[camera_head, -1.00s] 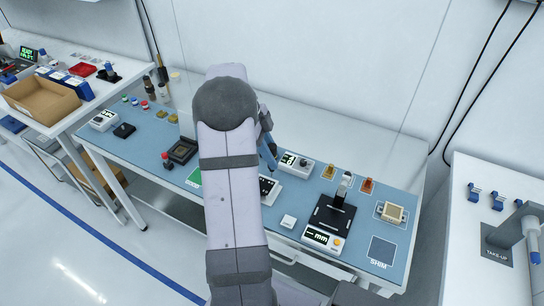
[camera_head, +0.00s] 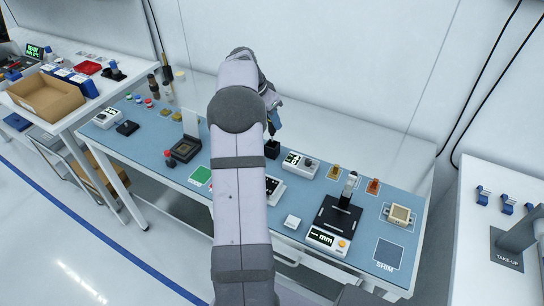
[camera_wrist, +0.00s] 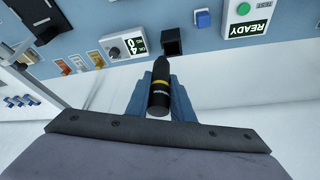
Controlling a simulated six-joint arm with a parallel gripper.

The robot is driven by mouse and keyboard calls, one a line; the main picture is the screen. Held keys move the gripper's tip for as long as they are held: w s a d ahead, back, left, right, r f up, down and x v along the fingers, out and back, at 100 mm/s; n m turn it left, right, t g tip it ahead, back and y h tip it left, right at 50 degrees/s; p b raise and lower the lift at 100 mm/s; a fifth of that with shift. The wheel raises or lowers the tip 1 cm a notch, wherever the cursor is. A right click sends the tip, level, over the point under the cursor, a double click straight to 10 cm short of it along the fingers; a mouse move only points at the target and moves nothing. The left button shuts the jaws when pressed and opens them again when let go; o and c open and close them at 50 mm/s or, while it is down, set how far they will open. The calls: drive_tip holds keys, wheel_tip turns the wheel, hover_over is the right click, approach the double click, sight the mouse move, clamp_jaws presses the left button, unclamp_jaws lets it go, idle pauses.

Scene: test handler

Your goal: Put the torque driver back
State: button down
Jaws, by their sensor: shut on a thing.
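The torque driver (camera_wrist: 159,92) is a dark cylinder with a yellow band. In the wrist view it lies between the two blue-grey fingers of my gripper (camera_wrist: 160,84), which is shut on it. Its narrower end points toward a black square open-topped holder (camera_wrist: 172,42); whether it touches the holder is unclear. In the head view my gripper (camera_head: 272,113) is at the back edge of the blue bench mat, above and just behind the same holder (camera_head: 271,149). The driver is mostly hidden there by my gripper and arm.
A dial box with a display (camera_head: 299,164) stands right of the holder. A black stand with a post (camera_head: 338,216) and small orange parts (camera_head: 373,186) are farther right. A dark square socket (camera_head: 185,149) is to the left. Behind the mat the bench is bare up to the wall.

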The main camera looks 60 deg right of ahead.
sight(272, 134)
drive_tip(key=shift+w+d+r+n+t, duration=0.25)
drive_tip(key=shift+w+d+r+n, duration=0.1)
drive_tip(key=shift+d+n, duration=0.35)
drive_tip(key=shift+w+d+r+n+t, duration=0.25)
drive_tip(key=shift+w+d+n, duration=0.1)
drive_tip(key=shift+d+n, duration=0.3)
drive_tip(key=shift+a+f+p, duration=0.1)
drive_tip(key=shift+f+p, duration=1.3)
drive_tip(key=shift+f, duration=3.6)
drive_tip(key=shift+f, duration=0.2)
drive_tip(key=c, duration=1.5)
unclamp_jaws()
drive_tip(key=shift+c, duration=0.2)
drive_tip(key=shift+r, duration=0.1)
drive_tip(key=shift+r, duration=0.15)
drive_tip(key=b+v, duration=0.3)
drive_tip(key=v, duration=0.8)
drive_tip(key=shift+a+r+b, duration=0.3)
drive_tip(key=shift+a, duration=0.05)
